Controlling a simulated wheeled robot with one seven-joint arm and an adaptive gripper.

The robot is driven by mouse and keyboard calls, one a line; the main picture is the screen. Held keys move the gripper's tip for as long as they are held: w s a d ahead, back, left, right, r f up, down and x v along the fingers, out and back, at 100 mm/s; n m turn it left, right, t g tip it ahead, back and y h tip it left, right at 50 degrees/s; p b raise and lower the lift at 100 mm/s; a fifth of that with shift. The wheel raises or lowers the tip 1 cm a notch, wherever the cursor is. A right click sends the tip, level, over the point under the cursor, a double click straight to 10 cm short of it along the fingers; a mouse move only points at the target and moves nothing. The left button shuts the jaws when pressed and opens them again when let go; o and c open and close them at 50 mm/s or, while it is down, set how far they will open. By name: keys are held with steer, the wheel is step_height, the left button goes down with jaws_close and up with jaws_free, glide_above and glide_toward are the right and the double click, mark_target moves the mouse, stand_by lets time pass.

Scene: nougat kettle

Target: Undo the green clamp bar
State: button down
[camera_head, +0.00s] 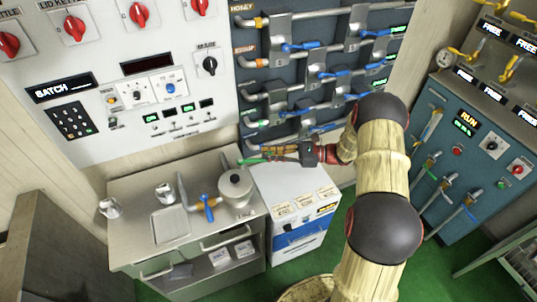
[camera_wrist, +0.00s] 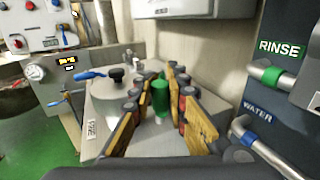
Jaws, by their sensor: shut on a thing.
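The green clamp bar (camera_wrist: 160,97) shows in the wrist view as an upright green grip at the edge of the kettle's grey top. In the head view it is a thin green piece (camera_head: 254,161) behind the kettle. My gripper (camera_wrist: 160,100) has its two wood-faced fingers on either side of the green grip and is shut on it. In the head view my gripper (camera_head: 275,153) reaches in from the right. The small steel kettle (camera_head: 237,190) has a round lid with a black knob (camera_wrist: 117,74). The bar's lower end and the finger contact are partly hidden.
A wall of pipes with blue levers (camera_head: 300,46) rises behind my gripper. In the wrist view a RINSE pipe with a green collar (camera_wrist: 271,75) is close on the right. A white cabinet (camera_head: 297,205) stands right of the steel counter (camera_head: 130,240). Green floor (camera_head: 340,250) is open in front.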

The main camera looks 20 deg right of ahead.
steer(key=shift+d, duration=0.2)
steer(key=c, duration=1.9)
jaws_free()
steer(key=shift+d, duration=0.1)
steer(key=shift+o, duration=0.8)
steer(key=v, duration=1.1)
steer(key=shift+s+d, duration=0.15)
steer(key=shift+d, duration=0.2)
